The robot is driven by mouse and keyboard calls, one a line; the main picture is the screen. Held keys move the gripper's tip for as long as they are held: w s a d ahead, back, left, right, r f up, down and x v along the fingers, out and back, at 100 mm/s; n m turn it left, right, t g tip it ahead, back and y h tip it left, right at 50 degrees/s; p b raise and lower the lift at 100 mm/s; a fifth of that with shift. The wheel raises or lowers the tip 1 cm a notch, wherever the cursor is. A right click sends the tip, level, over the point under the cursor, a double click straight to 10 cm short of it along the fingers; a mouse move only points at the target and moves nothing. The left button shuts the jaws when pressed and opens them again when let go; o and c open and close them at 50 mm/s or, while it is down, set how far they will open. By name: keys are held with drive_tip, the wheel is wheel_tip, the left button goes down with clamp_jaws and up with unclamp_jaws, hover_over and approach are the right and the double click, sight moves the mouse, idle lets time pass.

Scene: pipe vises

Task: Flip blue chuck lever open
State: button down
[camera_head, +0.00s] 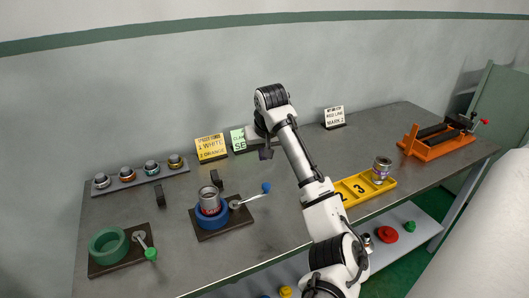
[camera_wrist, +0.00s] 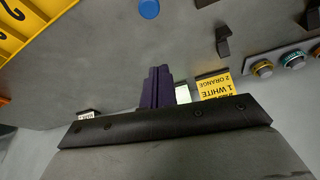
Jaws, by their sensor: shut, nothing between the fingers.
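The blue chuck (camera_head: 212,218) sits on a dark base plate on the table, with a silver and red can-like piece (camera_head: 209,196) standing in it. Its lever (camera_head: 251,198) sticks out to the right and slightly up, ending in a blue knob (camera_head: 266,187). In the wrist view the blue knob (camera_wrist: 149,8) shows at the top edge; the chuck itself is out of that view. My gripper (camera_head: 265,154) is above the table, beyond the knob towards the wall, and touches nothing visible. Its dark purple fingers (camera_wrist: 157,86) are together and empty.
A green chuck (camera_head: 109,245) with a green-knobbed lever (camera_head: 146,245) is at the left. Sign cards (camera_head: 211,148) stand at the back. A rack (camera_head: 140,177) holds several ringed pieces. A yellow tray (camera_head: 350,192) and an orange vise (camera_head: 435,144) are to the right.

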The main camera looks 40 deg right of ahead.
drive_tip(key=f+p, duration=0.1)
drive_tip(key=f, duration=0.2)
drive_tip(key=f+p, duration=0.1)
drive_tip(key=f, duration=0.2)
drive_tip(key=shift+s+f, duration=0.2)
drive_tip(key=shift+f, duration=0.05)
drive_tip(key=shift+s+a+f+p, duration=0.25)
drive_tip(key=shift+s+a+p, duration=0.15)
drive_tip(key=shift+s, duration=0.15)
